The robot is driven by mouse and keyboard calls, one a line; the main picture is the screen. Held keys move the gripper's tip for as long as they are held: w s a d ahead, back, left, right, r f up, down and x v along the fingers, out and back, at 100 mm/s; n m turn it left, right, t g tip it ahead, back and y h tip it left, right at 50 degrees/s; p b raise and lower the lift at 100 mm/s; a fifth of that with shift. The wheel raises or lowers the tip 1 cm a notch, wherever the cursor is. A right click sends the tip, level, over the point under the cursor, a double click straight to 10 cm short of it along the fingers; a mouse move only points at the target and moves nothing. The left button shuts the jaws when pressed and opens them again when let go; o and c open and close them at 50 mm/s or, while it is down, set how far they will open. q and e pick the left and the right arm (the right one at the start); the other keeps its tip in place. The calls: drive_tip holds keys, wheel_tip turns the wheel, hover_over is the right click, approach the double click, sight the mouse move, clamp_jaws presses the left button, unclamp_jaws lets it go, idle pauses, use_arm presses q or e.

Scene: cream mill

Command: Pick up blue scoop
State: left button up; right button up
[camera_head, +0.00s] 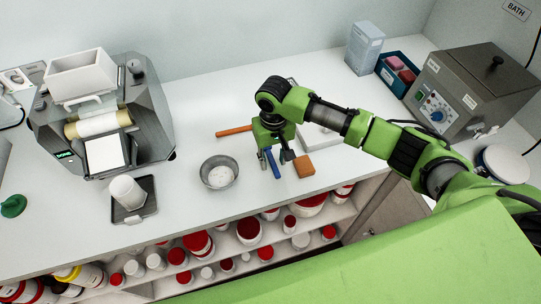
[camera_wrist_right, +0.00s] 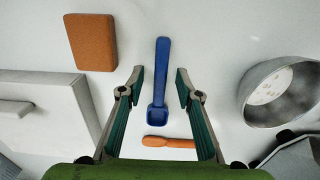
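The blue scoop (camera_wrist_right: 161,75) lies on the white counter in the right wrist view, its bowl toward my palm and its handle pointing away. In the head view its blue handle (camera_head: 273,163) shows just in front of my right gripper. My right gripper (camera_wrist_right: 159,74) is open. Its two fingers stand on either side of the scoop, with clear gaps and no contact visible. In the head view, the right gripper (camera_head: 274,155) points down at the counter and hides part of the scoop. My left gripper is in neither view.
A metal bowl (camera_head: 206,182) stands left of the scoop. An orange-brown block (camera_head: 304,166) lies close on its right. An orange spatula (camera_head: 234,131) lies behind, and a white flat device (camera_head: 319,138) stands behind the block. The counter's front edge is near.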

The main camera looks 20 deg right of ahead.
clamp_jaws()
